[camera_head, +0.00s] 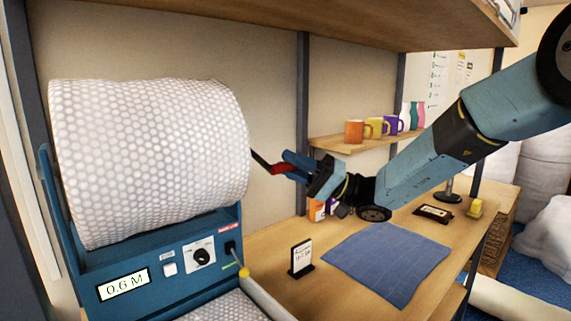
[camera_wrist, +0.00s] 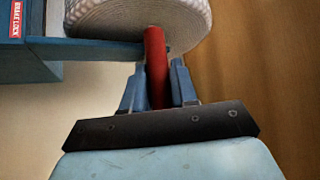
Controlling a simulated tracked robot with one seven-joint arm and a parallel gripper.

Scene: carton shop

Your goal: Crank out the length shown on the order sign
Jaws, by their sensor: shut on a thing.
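A big roll of bubble wrap (camera_head: 150,155) sits on a blue dispenser (camera_head: 165,270) at the left. The dispenser's display (camera_head: 124,284) reads 0.6 M. A crank with a red handle (camera_head: 281,168) sticks out at the roll's right side. My gripper (camera_head: 285,165) is shut on the red handle. In the wrist view, the red handle (camera_wrist: 155,65) stands between the two blue fingers, with the roll (camera_wrist: 135,15) behind it. A small sign (camera_head: 301,257) stands on the bench right of the dispenser. Its writing is too small to read.
A blue cloth (camera_head: 386,262) lies on the wooden bench (camera_head: 270,240). Several mugs (camera_head: 376,127) stand on a wall shelf behind my arm. An overhead shelf (camera_head: 330,20) spans the top.

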